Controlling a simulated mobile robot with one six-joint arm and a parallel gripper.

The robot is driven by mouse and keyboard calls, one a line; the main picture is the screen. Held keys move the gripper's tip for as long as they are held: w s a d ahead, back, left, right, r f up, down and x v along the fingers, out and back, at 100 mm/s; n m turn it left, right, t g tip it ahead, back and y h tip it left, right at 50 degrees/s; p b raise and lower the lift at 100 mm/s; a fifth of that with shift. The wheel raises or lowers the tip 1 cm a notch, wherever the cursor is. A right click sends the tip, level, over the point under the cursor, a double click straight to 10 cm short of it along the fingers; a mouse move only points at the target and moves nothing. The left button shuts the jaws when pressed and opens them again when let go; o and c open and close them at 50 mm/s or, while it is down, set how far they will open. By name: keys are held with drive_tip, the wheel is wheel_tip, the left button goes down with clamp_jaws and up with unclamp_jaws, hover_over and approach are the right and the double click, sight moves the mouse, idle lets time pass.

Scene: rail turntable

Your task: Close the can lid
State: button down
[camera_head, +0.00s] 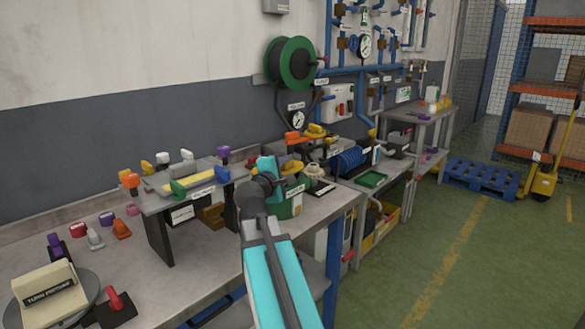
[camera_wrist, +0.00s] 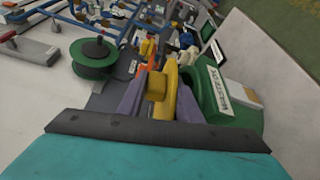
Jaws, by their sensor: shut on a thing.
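The green can (camera_head: 290,208) stands on the bench with a white label on its front. In the wrist view the can (camera_wrist: 213,92) is right of the jaws, its label running slantwise. A yellow part, apparently its lid (camera_head: 292,166), is at the top of the can beside my gripper (camera_head: 282,162). In the wrist view the purple-grey fingers of my gripper (camera_wrist: 160,100) are shut on the yellow lid (camera_wrist: 172,80), one on each side. The arm hides part of the can in the head view, and I cannot tell the lid's exact angle.
A raised shelf with coloured handles (camera_head: 185,185) stands left of the can. A white knobbed part (camera_head: 315,172) and a green tray (camera_head: 371,179) are to its right. A green hose reel (camera_head: 290,63) hangs on the wall behind.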

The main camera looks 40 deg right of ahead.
drive_tip(key=shift+a+f, duration=0.1)
drive_tip(key=shift+f, duration=0.3)
drive_tip(key=c, duration=1.5)
unclamp_jaws()
drive_tip(key=shift+r, duration=0.15)
